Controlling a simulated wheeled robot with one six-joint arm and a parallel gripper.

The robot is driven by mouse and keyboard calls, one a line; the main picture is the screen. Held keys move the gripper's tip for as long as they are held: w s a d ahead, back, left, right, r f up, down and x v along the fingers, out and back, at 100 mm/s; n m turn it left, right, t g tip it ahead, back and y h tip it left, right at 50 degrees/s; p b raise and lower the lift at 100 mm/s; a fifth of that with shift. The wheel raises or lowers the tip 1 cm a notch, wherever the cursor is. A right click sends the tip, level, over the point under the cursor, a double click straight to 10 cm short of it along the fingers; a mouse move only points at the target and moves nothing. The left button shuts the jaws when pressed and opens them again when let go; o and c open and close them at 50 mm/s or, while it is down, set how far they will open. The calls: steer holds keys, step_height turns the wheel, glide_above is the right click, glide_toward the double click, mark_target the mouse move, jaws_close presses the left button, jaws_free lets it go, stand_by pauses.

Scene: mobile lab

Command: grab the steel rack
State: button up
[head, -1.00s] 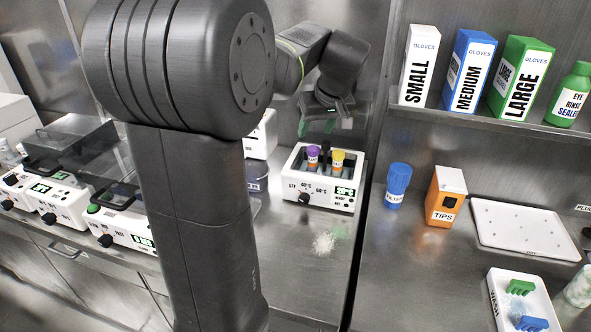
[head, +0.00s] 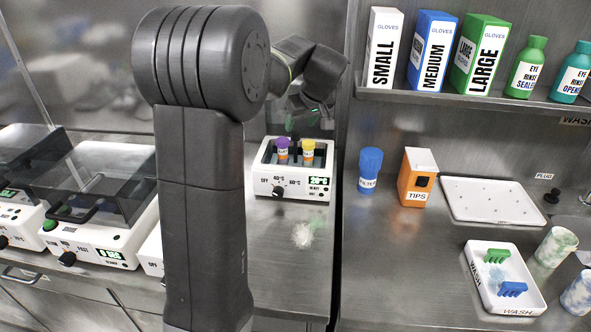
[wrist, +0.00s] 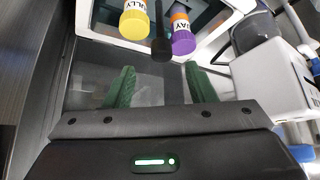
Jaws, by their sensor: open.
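A white heated bath (head: 290,188) with a dial and green display stands at the back of the steel bench. A purple-capped tube (head: 282,148) and a yellow-capped tube (head: 307,150) stand in its well. A dark upright post between them, likely the rack's handle, shows in the wrist view (wrist: 161,48). The steel rack's body is not clearly visible. My gripper (head: 306,120) is above the back of the bath. In the wrist view its green fingers (wrist: 160,90) are apart and empty, with the tubes and post beyond them.
A blue filter bottle (head: 369,170), an orange tips box (head: 416,182) and a white wash tray (head: 478,290) are to the right. Glove boxes (head: 432,52) sit on a shelf. Lidded white machines (head: 105,215) stand left.

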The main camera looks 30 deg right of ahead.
mark_target(296, 133)
steer(key=x, duration=0.4)
steer(key=shift+a+f, duration=0.1)
steer(key=shift+f, duration=0.35)
steer(key=shift+r, duration=0.1)
jaws_close()
